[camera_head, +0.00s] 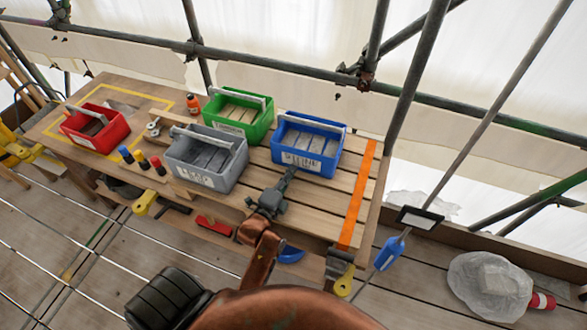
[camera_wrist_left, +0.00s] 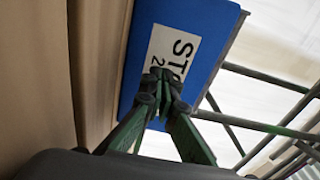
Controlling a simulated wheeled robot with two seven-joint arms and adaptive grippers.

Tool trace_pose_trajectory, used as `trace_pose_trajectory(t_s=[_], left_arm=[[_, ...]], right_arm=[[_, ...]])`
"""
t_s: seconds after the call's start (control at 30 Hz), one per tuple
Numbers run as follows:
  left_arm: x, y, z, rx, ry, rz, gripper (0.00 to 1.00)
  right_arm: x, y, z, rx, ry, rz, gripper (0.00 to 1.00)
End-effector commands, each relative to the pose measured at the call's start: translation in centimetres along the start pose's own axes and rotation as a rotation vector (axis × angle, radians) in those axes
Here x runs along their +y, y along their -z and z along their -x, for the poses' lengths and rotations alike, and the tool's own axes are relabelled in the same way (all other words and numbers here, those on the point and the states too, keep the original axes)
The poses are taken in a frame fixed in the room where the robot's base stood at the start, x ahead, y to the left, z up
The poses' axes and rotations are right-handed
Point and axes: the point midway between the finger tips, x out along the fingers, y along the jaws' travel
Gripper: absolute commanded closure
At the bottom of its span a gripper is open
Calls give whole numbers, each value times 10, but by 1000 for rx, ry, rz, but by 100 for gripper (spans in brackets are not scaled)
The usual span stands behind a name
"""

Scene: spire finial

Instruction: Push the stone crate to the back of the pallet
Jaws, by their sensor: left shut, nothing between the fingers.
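The stone crate (camera_head: 308,145) is blue with grey blocks in it and a white label on its front. It stands on the slatted wooden pallet (camera_head: 325,206), near the back right. My left gripper (camera_head: 289,172) is shut and empty, its fingertips at the front wall of the crate. In the left wrist view the fingertips (camera_wrist_left: 160,76) are in front of the blue crate's label (camera_wrist_left: 172,60), which reads "STO". I cannot tell whether they touch the wall. My right gripper is not in view.
A green crate (camera_head: 240,114) stands close to the left and a grey crate (camera_head: 207,158) stands front left. A red crate (camera_head: 95,127) is far left. An orange strip (camera_head: 361,196) runs along the right. Scaffold poles (camera_head: 280,68) cross behind.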

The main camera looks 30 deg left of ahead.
Motion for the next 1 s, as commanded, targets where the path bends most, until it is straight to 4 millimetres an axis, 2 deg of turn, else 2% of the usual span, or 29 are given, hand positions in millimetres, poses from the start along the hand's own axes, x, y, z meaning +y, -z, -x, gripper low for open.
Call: trace_pose_trajectory(t_s=[0.2,0.43,0.6,0.9,1.0], left_arm=[[0,1,-16,1,0,0,100],[0,0,-17,1,0,0,100],[0,1,-19,1,0,-1,100],[-3,1,-56,3,2,-2,100],[-1,1,-60,3,1,-1,100]], right_arm=[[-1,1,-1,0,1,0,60],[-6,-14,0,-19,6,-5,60],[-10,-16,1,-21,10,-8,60],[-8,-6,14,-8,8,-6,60],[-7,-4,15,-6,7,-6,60]])
